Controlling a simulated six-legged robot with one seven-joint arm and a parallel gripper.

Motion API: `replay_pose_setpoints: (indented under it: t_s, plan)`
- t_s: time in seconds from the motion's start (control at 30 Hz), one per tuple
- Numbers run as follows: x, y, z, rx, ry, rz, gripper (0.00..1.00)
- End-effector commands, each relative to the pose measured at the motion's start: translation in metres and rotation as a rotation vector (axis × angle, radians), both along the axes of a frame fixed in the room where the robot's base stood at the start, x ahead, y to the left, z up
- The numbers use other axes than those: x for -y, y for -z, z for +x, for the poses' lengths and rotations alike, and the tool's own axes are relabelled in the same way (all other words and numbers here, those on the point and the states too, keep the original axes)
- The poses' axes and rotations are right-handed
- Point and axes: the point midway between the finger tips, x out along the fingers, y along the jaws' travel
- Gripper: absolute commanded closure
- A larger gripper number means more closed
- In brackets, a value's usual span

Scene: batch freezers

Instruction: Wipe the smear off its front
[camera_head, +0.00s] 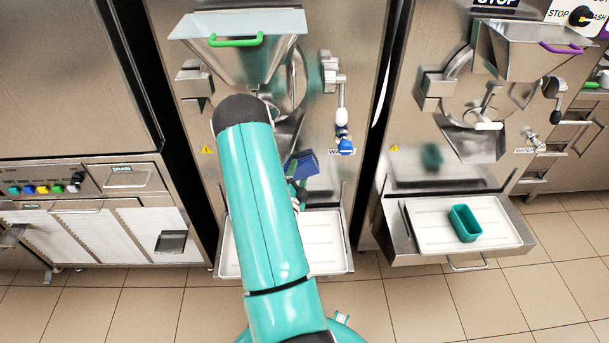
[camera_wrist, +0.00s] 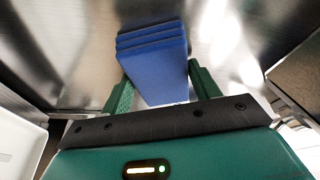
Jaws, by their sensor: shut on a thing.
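My gripper (camera_wrist: 161,88) is shut on a folded blue cloth (camera_wrist: 152,58), with one green finger on each side of it. In the head view the cloth (camera_head: 302,165) shows just right of my arm, in front of the lower steel front of the middle machine (camera_head: 325,185). My gripper is mostly hidden there behind my arm. In the wrist view the cloth's far edge is close to a shiny steel panel (camera_wrist: 210,30); I cannot tell whether they touch. I cannot make out a clear smear; reflections blur the steel, and my arm hides part of the front.
A steel hopper with a green handle (camera_head: 236,41) is above my arm. A blue-tipped tap (camera_head: 344,146) hangs to the right. A white tray (camera_head: 325,250) lies below. The right machine's white tray (camera_head: 430,236) holds a teal tub (camera_head: 465,223).

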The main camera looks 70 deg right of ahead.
Motion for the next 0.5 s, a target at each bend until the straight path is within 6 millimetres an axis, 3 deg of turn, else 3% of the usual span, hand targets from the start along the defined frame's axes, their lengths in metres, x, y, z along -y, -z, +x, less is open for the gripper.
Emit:
replay_pose_setpoints:
  t_s: [0.13, 0.5]
  plan:
    - [-0.0026, -0.0005, 0.0077, 0.002, -0.002, -0.001, 0.72]
    - [-0.0096, -0.0004, 0.0041, 0.001, -0.003, -0.001, 0.72]
